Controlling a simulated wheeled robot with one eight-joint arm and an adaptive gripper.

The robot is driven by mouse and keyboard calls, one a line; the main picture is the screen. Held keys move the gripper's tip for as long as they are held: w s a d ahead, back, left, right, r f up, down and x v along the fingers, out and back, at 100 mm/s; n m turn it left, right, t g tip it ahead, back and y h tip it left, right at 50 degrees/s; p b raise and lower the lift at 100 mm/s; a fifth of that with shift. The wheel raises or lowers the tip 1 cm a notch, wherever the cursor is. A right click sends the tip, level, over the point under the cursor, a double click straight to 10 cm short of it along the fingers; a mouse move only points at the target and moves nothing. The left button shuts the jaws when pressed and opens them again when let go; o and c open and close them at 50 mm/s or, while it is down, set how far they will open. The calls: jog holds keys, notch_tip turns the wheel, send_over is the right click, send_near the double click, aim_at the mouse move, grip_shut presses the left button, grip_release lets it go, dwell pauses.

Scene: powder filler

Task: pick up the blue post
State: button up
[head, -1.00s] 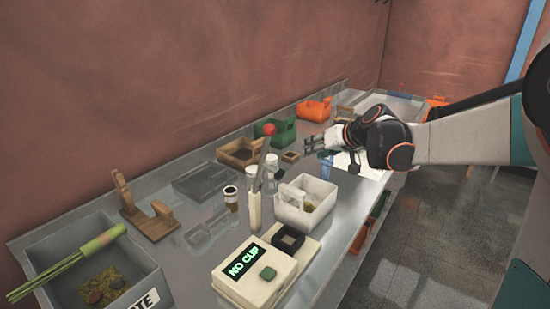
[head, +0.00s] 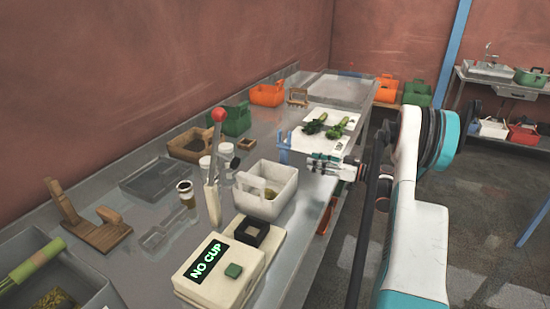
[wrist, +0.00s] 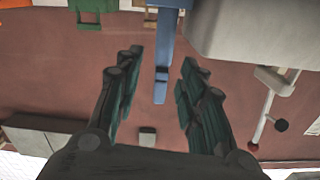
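The blue post (head: 284,148) stands upright on the metal counter, beside the white board, in the head view. In the wrist view the blue post (wrist: 162,50) shows ahead of my gripper, lined up with the gap between its fingers. My gripper (head: 312,161) is just right of the post in the head view, low over the counter's front side. In the wrist view my gripper (wrist: 163,68) is open, with its dark fingers apart and nothing clasped. The post's end reaches about the level of the fingertips; the exact distance is hard to tell.
A pale bin (head: 280,205) stands close in front of the post. The white board (head: 318,140) with green vegetables lies behind it. A green container (head: 236,119), an orange container (head: 268,94) and a filler machine reading "NO CUP" (head: 220,272) share the counter.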

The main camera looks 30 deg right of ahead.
aim_at(285, 156)
jog(key=b+x, duration=0.1)
jog(key=x, duration=0.3)
jog(key=b+x, duration=0.1)
jog(key=x, duration=0.3)
jog(key=b+x, duration=0.1)
jog(key=x, duration=0.4)
jog(key=shift+w+d+f, duration=0.1)
jog(key=shift+w+f, duration=0.05)
jog(key=shift+f, duration=0.1)
jog(key=shift+r, duration=0.2)
grip_shut()
